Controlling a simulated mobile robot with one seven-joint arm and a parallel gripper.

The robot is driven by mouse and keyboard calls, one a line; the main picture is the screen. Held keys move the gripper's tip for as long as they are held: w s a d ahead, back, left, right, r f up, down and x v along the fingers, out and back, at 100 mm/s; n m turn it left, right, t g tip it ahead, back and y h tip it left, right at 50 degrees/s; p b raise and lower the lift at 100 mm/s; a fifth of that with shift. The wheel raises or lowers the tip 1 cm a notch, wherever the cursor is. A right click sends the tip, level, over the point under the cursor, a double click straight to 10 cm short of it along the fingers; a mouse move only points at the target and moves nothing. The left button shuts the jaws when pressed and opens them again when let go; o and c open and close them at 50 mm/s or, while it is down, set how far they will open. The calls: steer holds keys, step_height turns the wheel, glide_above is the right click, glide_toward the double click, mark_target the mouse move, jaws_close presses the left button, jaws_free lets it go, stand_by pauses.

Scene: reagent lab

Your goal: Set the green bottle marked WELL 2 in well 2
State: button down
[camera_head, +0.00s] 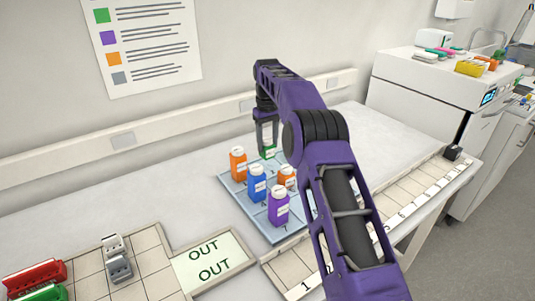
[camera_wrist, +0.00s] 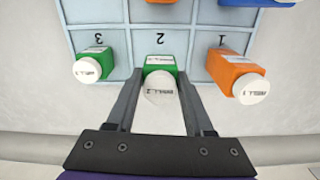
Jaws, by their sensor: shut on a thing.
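My gripper (camera_head: 267,135) is over the far side of the blue well tray (camera_head: 256,219). In the wrist view my gripper (camera_wrist: 158,82) is shut on a green bottle (camera_wrist: 160,61) with a white cap reading WELL 2 upside down. That bottle stands upright at the well numbered 2 of the tray (camera_wrist: 110,14); I cannot tell whether its base rests on the well floor. Another green bottle (camera_wrist: 96,62) sits in well 3. An orange bottle (camera_wrist: 237,68) sits in well 1. In the head view the held green bottle (camera_head: 268,152) shows only partly.
Blue (camera_head: 257,184), purple (camera_head: 279,207) and another orange bottle (camera_head: 287,178) stand elsewhere on the tray. A board marked OUT (camera_head: 214,258) and a rack with red, green and grey items lie at the left front. A numbered strip (camera_head: 405,207) runs along the right.

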mark_target(267, 153)
steer(key=shift+f, duration=2.05)
steer(key=shift+f, duration=0.1)
steer(key=shift+c, duration=1.4)
jaws_free()
steer(key=shift+f, duration=0.1)
